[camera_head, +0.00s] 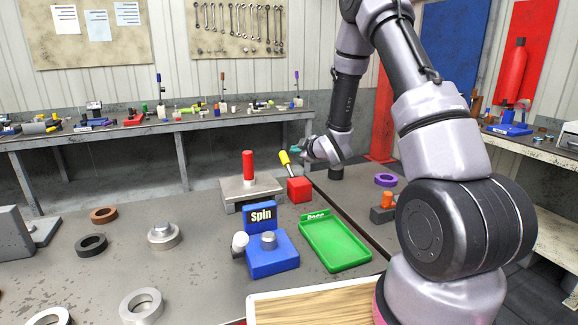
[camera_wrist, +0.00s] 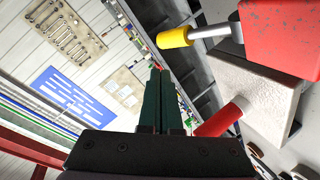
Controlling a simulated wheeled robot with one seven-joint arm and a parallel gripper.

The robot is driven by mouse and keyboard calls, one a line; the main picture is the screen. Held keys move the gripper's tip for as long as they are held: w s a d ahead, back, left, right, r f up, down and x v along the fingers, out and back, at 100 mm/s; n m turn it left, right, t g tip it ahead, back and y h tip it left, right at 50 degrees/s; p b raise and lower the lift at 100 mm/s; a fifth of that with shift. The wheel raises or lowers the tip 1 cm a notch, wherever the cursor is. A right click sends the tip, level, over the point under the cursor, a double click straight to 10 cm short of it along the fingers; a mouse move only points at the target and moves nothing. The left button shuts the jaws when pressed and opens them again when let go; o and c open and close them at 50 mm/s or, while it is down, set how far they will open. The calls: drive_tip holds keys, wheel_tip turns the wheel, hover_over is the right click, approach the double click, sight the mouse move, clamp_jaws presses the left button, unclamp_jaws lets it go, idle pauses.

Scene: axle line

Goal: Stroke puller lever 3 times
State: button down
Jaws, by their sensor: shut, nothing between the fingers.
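The puller lever has a yellow grip (camera_head: 285,158) on a grey rod. It rises tilted to the left from a red block (camera_head: 299,189) on the bench.
A red post (camera_head: 248,166) stands on a grey block (camera_head: 238,197) left of the lever. A blue "Spin" fixture (camera_head: 272,262) and a green tray (camera_head: 334,244) sit nearer. Loose rings (camera_head: 91,244) lie at left. A purple ring (camera_head: 386,180) lies right.

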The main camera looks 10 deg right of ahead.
idle(0.4)
drive_tip(key=r+n, duration=0.1)
drive_tip(key=n, duration=0.4)
drive_tip(key=s+r+n, duration=0.1)
drive_tip(key=n, duration=0.5)
drive_tip(key=s+r+n+h, duration=0.1)
drive_tip(key=n, duration=0.4)
drive_tip(key=shift+a+r+n, duration=0.15)
drive_tip(key=shift+r+n, duration=0.1)
drive_tip(key=shift+n, duration=0.05)
drive_tip(key=shift+w+f, duration=0.1)
approach(286, 160)
drive_tip(key=shift+r+x, duration=0.2)
drive_tip(key=shift+x, duration=1.95)
drive_tip(key=shift+w+a+f, duration=0.1)
drive_tip(key=shift+a, duration=0.05)
drive_tip(key=shift+w+f, duration=0.15)
drive_tip(key=shift+f, duration=0.1)
